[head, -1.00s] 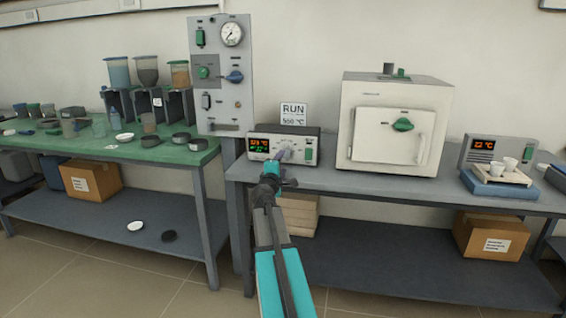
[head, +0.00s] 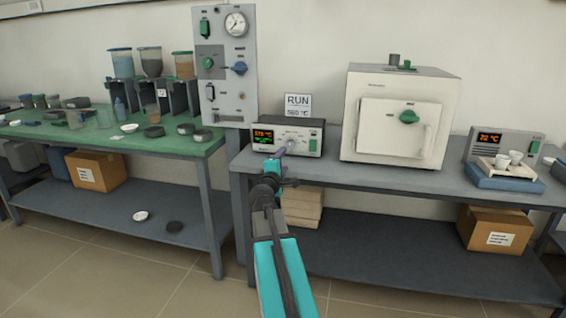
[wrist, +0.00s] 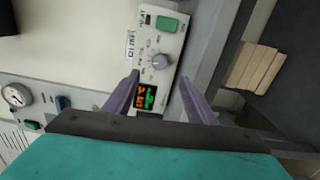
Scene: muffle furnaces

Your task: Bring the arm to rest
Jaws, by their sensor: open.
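My gripper (head: 285,149) is in front of the grey controller box (head: 313,139) on the right bench, at the end of my outstretched arm. In the wrist view, the two purple fingers of my gripper (wrist: 160,78) are spread apart with nothing between them. The controller (wrist: 172,46) shows ahead of and between them, with its round knob (wrist: 160,62), green switch and lit orange and green display (wrist: 146,96). The fingers look clear of the knob, but the exact gap to the panel cannot be told.
A white furnace (head: 372,85) with its door shut stands right of the controller. A RUN sign (head: 298,105) is behind the controller. A gauge panel (head: 226,100) rises at the left. A blue block with a tray and white crucibles (head: 503,183) sits at the right.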

